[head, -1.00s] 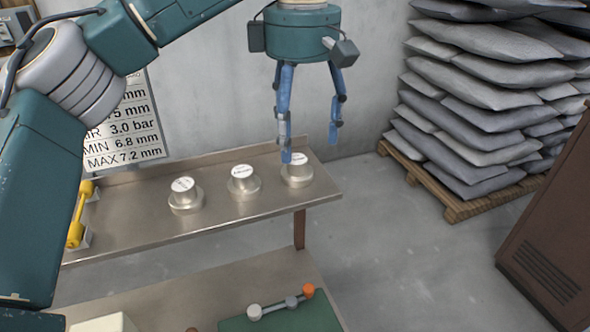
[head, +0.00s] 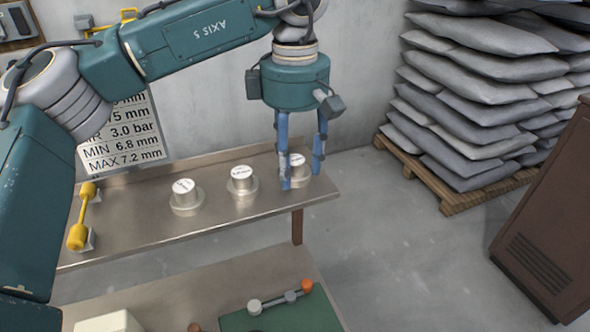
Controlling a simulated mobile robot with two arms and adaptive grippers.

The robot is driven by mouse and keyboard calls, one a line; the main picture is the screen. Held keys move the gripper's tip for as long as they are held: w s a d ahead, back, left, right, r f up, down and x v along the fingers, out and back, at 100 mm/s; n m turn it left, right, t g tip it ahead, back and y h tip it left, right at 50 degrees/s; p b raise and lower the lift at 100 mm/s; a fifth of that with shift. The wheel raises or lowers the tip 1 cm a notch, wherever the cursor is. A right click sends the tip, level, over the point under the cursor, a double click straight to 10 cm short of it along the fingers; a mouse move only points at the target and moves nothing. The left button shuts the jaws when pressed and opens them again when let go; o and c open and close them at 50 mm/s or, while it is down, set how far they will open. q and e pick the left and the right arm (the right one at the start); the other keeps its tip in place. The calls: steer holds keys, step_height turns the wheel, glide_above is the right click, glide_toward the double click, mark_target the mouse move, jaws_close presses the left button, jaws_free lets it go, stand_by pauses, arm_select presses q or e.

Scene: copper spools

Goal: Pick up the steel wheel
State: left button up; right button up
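Three round silver metal pieces with flanged bases and white labelled tops stand in a row on the steel upper shelf (head: 130,230): a left one (head: 186,198), a middle one (head: 242,184) and a right one (head: 300,167). Which of them is the steel wheel I cannot tell, as the labels are too small to read. My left gripper (head: 301,179) points down at the right piece, its blue fingers apart on either side of it. The near finger hides part of this piece, and I see no clear contact. My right gripper is out of view.
A yellow dumbbell-shaped handle (head: 82,216) is at the shelf's left end. Below, a green mat (head: 285,318) holds a bar with grey and orange knobs. Stacked sacks (head: 470,100) on a pallet and a brown cabinet (head: 548,215) stand at right, with open floor between.

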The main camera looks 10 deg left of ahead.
mark_target(296, 159)
arm_select(q)
steer(key=c, duration=0.3)
steer(key=shift+w+r, duration=0.1)
steer(key=shift+r, duration=0.4)
step_height(296, 159, up, 7)
steer(key=shift+r+b, duration=0.1)
steer(key=shift+b, duration=0.6)
step_height(296, 159, up, 11)
steer(key=p, duration=0.3)
steer(key=shift+p, duration=0.35)
steer(key=shift+c, duration=0.6)
steer(key=shift+r, duration=0.4)
